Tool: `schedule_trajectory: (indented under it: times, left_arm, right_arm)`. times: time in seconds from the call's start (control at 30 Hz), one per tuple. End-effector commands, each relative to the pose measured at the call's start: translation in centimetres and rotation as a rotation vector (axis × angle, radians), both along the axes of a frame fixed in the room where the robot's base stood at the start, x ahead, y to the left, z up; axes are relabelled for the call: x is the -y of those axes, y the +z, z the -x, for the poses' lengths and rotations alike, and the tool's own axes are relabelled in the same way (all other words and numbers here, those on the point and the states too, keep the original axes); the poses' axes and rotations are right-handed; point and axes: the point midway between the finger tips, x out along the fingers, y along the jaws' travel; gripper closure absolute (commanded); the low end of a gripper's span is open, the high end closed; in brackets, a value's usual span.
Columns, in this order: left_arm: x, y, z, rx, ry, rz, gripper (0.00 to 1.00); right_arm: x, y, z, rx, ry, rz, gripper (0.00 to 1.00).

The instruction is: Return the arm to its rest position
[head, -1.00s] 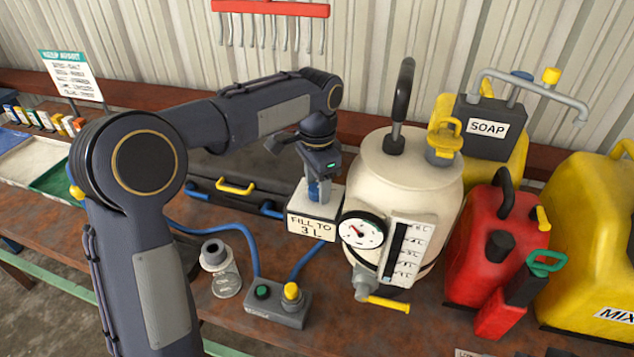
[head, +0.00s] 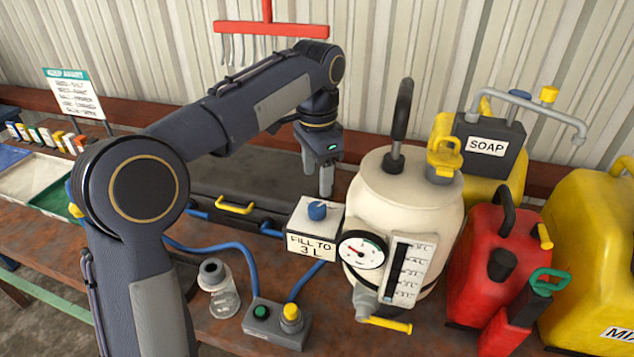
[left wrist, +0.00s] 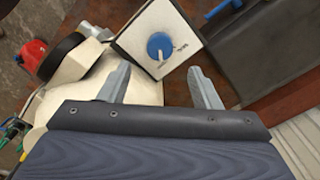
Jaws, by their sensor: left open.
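My left gripper (head: 325,179) is open and empty, raised above and behind the white box labelled "FILL TO 3 L" (head: 312,245). The box carries a blue knob (head: 317,210) on top. In the left wrist view, the two grey fingers of my left gripper (left wrist: 160,88) are spread apart, with the blue knob (left wrist: 159,46) beyond them and not touched. My left arm comes in from the left and bends down at the wrist. My right gripper is not in view.
A cream tank (head: 405,200) with a gauge and level scale stands right of the box. Red jug (head: 490,260), yellow containers (head: 590,250) and a soap unit crowd the right. A glass jar (head: 220,290) and grey switch box (head: 275,322) sit in front.

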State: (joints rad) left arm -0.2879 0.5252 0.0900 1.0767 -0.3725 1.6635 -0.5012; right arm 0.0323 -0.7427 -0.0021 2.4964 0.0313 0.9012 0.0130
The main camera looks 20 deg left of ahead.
Motion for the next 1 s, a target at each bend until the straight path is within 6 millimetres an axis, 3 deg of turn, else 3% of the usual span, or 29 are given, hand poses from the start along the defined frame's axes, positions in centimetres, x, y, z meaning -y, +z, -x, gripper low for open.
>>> schedule_trajectory:
  times: [0.27,0.43,0.57,0.7,0.9,1.0]
  left_arm:
    - [-0.1,0.0,0.1,0.0,0.002,0.0,0.43]
    - [-2.0,0.3,2.3,0.031,0.07,0.038,0.43]
    - [-4.8,-0.1,7.0,0.088,0.209,0.117,0.43]
    - [-7.0,-2.0,13.4,0.15,0.407,0.23,0.43]
    - [-7.5,-7.1,22.0,0.228,0.701,0.397,0.43]
    - [-7.0,-9.7,24.9,0.256,0.825,0.467,0.43]
  right_arm:
    - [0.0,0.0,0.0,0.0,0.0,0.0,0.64]
    - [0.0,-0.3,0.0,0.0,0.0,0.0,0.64]
    - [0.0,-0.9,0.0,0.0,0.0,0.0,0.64]
    - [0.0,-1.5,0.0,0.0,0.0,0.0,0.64]
    - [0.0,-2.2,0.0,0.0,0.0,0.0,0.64]
    - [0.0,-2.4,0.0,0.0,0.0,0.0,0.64]
